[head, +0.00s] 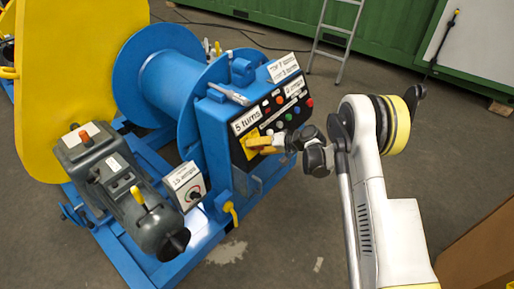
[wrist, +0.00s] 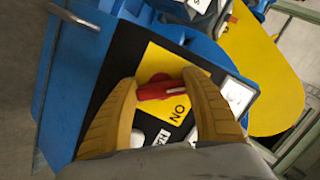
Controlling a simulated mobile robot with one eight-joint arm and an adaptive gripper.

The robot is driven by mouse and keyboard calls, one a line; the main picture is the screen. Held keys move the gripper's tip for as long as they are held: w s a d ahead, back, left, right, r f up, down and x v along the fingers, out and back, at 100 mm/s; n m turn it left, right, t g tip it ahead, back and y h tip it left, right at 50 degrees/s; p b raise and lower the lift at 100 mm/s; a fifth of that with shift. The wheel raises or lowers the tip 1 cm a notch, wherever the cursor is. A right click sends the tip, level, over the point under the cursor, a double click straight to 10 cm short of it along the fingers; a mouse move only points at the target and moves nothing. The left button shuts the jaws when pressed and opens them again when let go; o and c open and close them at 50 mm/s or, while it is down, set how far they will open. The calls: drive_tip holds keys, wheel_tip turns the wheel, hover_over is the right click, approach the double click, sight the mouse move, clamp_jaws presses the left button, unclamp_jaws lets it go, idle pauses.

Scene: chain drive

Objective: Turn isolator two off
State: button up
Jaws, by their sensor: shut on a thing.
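A red isolator handle (wrist: 160,90) sits on a yellow plate (wrist: 165,60) on a black panel in the wrist view. The word ON is printed on the plate beside the handle. My gripper (wrist: 163,82) has its two yellow fingers on either side of the handle, shut on it. In the head view my gripper (head: 262,144) is at the yellow plate (head: 253,141) on the blue control box (head: 215,120), below a "5 turns" sign, and hides the handle. I cannot read an isolator number or tell which position the handle is in.
A grey box with a black knob (head: 194,194) and a "15 amps" sign stands left of the control box. Coloured buttons (head: 293,119) are right of the plate. A blue drum (head: 170,80), grey motor (head: 115,185) and ladder (head: 335,40) surround it.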

drive_tip(key=shift+n, duration=0.6)
drive_tip(key=o, duration=1.2)
drive_tip(key=v, duration=1.2)
drive_tip(key=shift+r, duration=0.1)
